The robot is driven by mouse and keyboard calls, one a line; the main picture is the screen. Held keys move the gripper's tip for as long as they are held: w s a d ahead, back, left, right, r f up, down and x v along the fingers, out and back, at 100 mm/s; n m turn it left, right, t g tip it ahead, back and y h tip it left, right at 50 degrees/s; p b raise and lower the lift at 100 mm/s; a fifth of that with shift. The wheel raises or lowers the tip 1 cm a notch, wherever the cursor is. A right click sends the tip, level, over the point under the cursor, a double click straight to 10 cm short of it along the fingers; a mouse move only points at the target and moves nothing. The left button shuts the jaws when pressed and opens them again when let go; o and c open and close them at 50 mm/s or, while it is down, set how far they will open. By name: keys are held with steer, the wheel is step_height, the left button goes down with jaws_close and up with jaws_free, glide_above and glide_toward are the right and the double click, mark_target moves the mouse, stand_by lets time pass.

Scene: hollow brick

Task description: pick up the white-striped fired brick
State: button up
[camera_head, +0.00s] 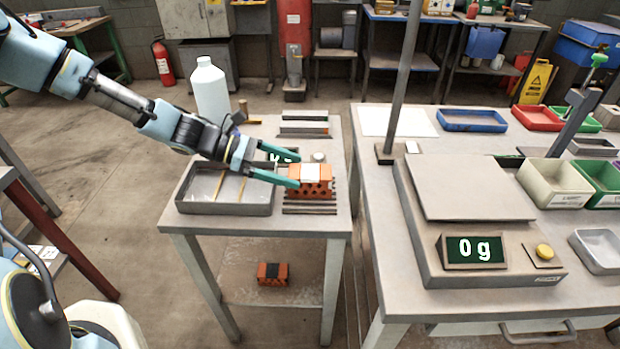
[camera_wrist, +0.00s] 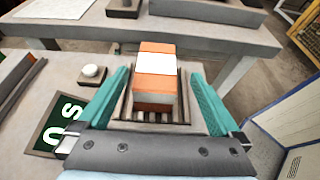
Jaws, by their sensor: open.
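The white-striped fired brick (camera_head: 318,188) is orange with holes in its side and a white band across its top. It sits on a dark slatted rack (camera_head: 310,210) on the small grey table. In the wrist view the brick (camera_wrist: 153,98) lies between my two green fingers, with a gap on each side. My gripper (camera_head: 297,170) is open and empty at the brick's left end; the near fingertip overlaps the brick in the head view. My gripper (camera_wrist: 160,72) shows both fingers apart in the wrist view. Whether the fingers are level with the brick is unclear.
A metal tray (camera_head: 222,209) and a white bottle (camera_head: 210,92) stand left of the brick. A small scale display (camera_wrist: 60,125) is close to my gripper. Another brick (camera_head: 272,274), dark-banded, lies on the lower shelf. A larger scale (camera_head: 480,245) reads 0 g on the right bench.

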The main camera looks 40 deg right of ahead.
mark_target(310, 176)
steer(key=shift+w+f+p+x, duration=0.15)
steer(key=shift+p+x, duration=0.45)
steer(key=shift+x, duration=0.85)
steer(key=shift+w+f+p+x, duration=0.15)
steer(key=shift+p+x, duration=0.45)
steer(key=shift+x, duration=0.8)
steer(key=shift+d, duration=0.1)
steer(key=shift+c, duration=0.2)
jaws_close()
